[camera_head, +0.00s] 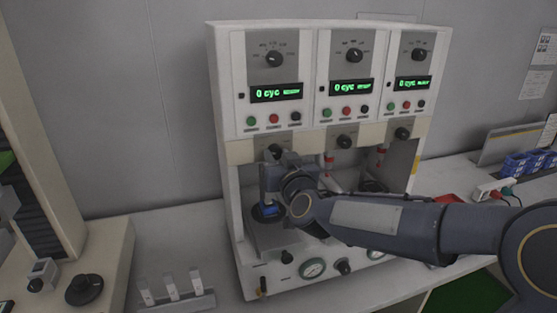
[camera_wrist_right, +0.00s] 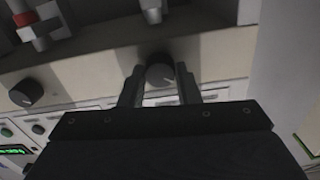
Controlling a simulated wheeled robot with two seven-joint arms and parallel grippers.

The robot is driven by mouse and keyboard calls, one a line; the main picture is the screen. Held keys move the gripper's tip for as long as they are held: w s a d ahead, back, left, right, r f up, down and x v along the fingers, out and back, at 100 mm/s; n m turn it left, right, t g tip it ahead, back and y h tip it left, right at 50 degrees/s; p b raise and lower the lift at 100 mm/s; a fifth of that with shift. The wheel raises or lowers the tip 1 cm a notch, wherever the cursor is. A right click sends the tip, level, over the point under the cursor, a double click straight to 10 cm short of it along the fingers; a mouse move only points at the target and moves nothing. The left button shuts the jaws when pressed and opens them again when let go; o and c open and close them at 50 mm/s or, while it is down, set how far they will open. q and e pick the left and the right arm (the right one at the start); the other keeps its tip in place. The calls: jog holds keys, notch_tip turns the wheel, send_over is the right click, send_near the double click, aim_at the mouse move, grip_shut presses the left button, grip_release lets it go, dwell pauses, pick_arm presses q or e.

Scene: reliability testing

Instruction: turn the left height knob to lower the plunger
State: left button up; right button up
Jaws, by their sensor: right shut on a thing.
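The white testing machine (camera_head: 222,100) has three stations side by side. The left height knob (camera_head: 275,150) is a dark round knob on the beige strip below the left panel. In the right wrist view the same knob (camera_wrist_right: 160,72) sits between the two fingers of my right gripper (camera_wrist_right: 160,88), which is shut on it. In the head view my right gripper (camera_head: 276,160) is at this knob, and my wrist and forearm cover much of the left station. A metal rod, likely the left plunger (camera_wrist_right: 152,10), shows beyond the knob in the wrist view. My left gripper is not in view.
The middle height knob (camera_head: 344,142) and right height knob (camera_head: 402,133) are beside it on the strip. Gauges (camera_head: 313,268) line the machine's lower front. A small rack (camera_head: 175,300) with several white pieces stands on the table at front left. Free table lies left of the machine.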

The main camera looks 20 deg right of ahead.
jog(key=shift+f+m+b, duration=0.15)
jog(key=shift+m+b, duration=0.7)
jog(key=shift+m, duration=0.35)
jog(key=m+b, duration=0.2)
jog(key=m, duration=0.1)
jog(key=shift+m, duration=0.3)
jog(key=m+b, duration=0.2)
jog(key=m, duration=0.1)
jog(key=shift+m, duration=0.3)
jog(key=m+b, duration=0.1)
jog(key=m, duration=0.2)
jog(key=shift+m+b, duration=0.3)
jog(key=shift+m, duration=0.1)
jog(key=m+b, duration=0.2)
jog(key=m, duration=0.2)
jog(key=shift+m+b, duration=0.95)
jog(key=shift+m, duration=1.85)
jog(key=o, duration=1)
jog(key=shift+c, duration=0.2)
